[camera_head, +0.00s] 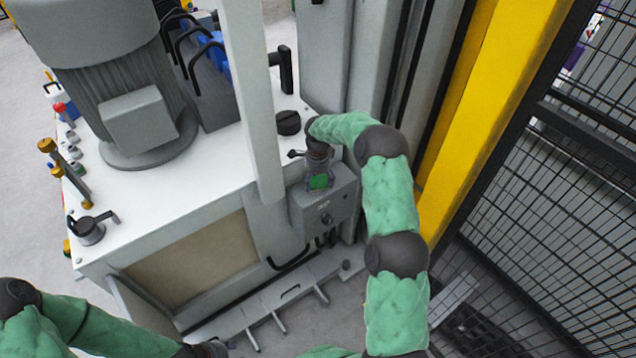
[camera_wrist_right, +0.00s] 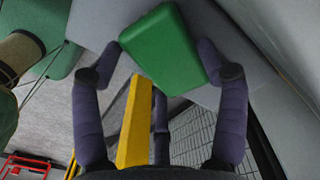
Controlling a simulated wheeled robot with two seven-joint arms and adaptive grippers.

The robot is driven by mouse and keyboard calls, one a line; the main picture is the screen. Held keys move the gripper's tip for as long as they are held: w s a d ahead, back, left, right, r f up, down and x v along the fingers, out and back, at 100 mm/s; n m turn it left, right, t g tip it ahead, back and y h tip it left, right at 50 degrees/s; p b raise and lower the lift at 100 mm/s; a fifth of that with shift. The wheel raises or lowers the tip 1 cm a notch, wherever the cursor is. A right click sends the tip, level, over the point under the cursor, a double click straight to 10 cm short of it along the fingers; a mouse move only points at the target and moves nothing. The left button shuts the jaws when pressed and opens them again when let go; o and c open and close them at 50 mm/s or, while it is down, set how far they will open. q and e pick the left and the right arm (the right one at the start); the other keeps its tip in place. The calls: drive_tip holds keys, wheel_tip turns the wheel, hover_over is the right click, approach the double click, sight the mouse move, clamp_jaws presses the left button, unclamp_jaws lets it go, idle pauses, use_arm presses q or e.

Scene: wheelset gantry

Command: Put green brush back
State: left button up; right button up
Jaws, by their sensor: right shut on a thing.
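The green brush (camera_head: 319,182) shows in the head view as a small green block over the top of a grey control box (camera_head: 340,198). In the right wrist view the green brush (camera_wrist_right: 163,50) is a large green block between the two fingers. My right gripper (camera_head: 318,174) is shut on it; it also shows in the right wrist view (camera_wrist_right: 162,58). I cannot tell whether the brush touches the box. My left gripper (camera_head: 208,349) is only partly seen at the bottom edge of the head view, and its fingers are unclear.
A white-topped machine (camera_head: 195,190) carries a large grey motor (camera_head: 130,90) and black knobs. A grey post (camera_head: 253,100) rises just left of my right gripper. A yellow column (camera_head: 490,110) and a black mesh fence (camera_head: 570,190) stand to the right.

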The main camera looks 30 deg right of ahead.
sight(318, 183)
drive_tip(key=o, duration=1)
wheel_tip(318, 183, up, 12)
drive_tip(key=p, duration=0.4)
